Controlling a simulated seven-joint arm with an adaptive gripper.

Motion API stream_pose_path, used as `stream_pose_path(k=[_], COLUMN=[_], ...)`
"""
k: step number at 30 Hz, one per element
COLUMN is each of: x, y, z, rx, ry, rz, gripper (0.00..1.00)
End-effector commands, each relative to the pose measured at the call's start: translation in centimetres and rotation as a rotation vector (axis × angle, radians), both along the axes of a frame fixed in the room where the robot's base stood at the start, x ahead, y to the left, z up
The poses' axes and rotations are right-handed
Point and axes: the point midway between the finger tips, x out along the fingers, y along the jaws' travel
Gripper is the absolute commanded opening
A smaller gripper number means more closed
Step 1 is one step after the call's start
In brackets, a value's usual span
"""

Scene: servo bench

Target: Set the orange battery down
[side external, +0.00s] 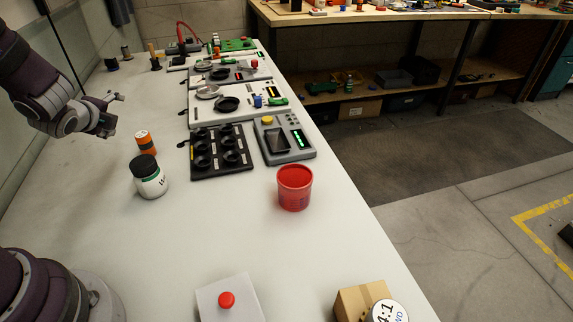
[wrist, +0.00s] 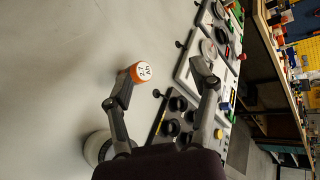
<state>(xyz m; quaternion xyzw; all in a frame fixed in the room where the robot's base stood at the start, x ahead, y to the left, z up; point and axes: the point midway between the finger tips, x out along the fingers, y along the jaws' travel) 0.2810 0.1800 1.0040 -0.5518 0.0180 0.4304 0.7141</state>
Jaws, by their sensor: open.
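The orange battery (side external: 146,143), with dark bands, stands upright on the white bench behind the white jar with a black lid (side external: 149,176). In the wrist view the battery (wrist: 140,72) shows its pale printed top, close to the left fingertip. I cannot tell from that view whether the fingertip touches it. My gripper (side external: 112,114) is open and empty above and to the left of the battery in the side view. In the wrist view its fingers (wrist: 165,82) are spread wide, with bare bench and a tray edge between them.
A black tray with round wells (side external: 217,176) and a grey device with a green display (side external: 284,140) stand to the right. A red cup (side external: 294,188) and a red-button box (side external: 228,299) are nearer the front. The bench left of the battery is clear.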

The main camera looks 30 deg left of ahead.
Motion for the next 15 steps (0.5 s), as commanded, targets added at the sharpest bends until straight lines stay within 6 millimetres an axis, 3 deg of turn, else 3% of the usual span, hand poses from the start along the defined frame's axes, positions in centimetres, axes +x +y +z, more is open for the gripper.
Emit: stream_pose_path(k=[1, 5, 9, 12, 15], x=[0.1, -1.4, -5.3, -8.5, -10.7], y=[-1.3, -7.0, -13.5, -16.4, -17.7], z=[1.6, 4.5, 7.4, 8.5, 8.9], rx=[-0.177, -0.71, -1.136, -1.279, -1.333], ry=[-0.1, -0.262, -0.268, -0.229, -0.2], rz=[0.097, 0.363, 0.6, 0.73, 0.812], gripper=[0.6, 0.6, 0.6, 0.6, 0.6])
